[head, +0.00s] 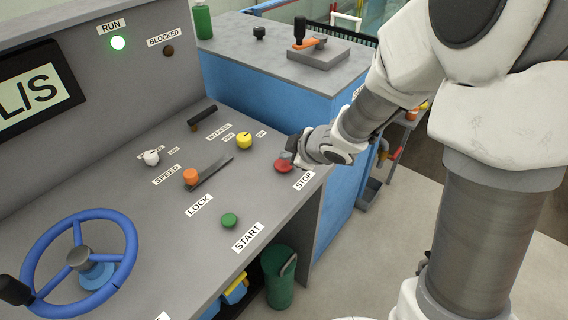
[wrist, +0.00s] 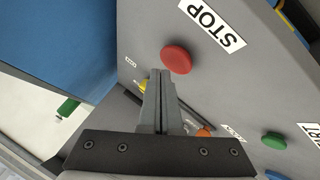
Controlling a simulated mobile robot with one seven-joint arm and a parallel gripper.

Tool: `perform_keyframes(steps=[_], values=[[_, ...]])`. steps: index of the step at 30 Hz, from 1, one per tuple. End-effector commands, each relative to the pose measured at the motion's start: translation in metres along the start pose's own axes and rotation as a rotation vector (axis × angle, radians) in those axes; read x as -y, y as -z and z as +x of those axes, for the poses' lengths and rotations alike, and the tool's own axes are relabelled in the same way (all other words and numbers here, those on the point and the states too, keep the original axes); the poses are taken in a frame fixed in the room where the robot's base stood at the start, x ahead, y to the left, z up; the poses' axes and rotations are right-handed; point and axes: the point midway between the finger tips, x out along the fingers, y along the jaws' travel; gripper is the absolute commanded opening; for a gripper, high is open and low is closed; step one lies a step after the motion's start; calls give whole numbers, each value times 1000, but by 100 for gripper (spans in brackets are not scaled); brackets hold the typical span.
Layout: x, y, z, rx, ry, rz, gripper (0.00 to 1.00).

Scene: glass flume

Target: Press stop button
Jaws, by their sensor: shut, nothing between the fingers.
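The red stop button (head: 283,168) sits on the grey console beside the STOP label (head: 304,180), near the console's right edge. I cannot tell whether the fingertips touch the button.
The RUN lamp (head: 118,43) glows green; the BLOCKED lamp (head: 168,51) is dark. A blue cabinet (head: 345,150) stands behind.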

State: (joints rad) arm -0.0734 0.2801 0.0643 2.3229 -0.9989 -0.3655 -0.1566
Motion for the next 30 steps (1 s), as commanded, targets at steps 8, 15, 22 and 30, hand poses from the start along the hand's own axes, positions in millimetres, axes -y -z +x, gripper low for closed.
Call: perform_keyframes(steps=[8, 15, 22, 30], values=[[2, -2, 3, 0, 0, 0, 0], [2, -2, 3, 0, 0, 0, 0], [4, -4, 5, 0, 0, 0, 0], [6, -6, 8, 0, 0, 0, 0]])
